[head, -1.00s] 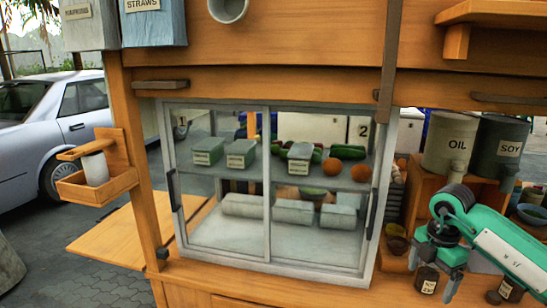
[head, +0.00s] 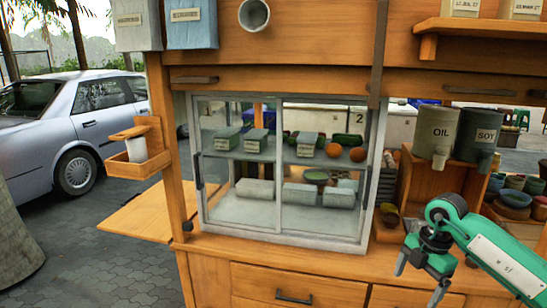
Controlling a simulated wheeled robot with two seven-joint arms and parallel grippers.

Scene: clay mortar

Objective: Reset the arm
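My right arm, teal with a white panel, comes in from the lower right of the head view. Its gripper (head: 420,279) points down in front of the cart's counter, right of the glass cabinet (head: 281,237). Its two fingers are spread apart with nothing between them. My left arm and gripper are not in view.
A wooden shelf holds the oil (head: 436,130) and soy (head: 478,137) containers, with several bowls (head: 514,200) to their right. Drawers (head: 298,287) are below the counter. A side box (head: 138,162) holds a white cup. Paved ground lies left, with a parked car (head: 75,130).

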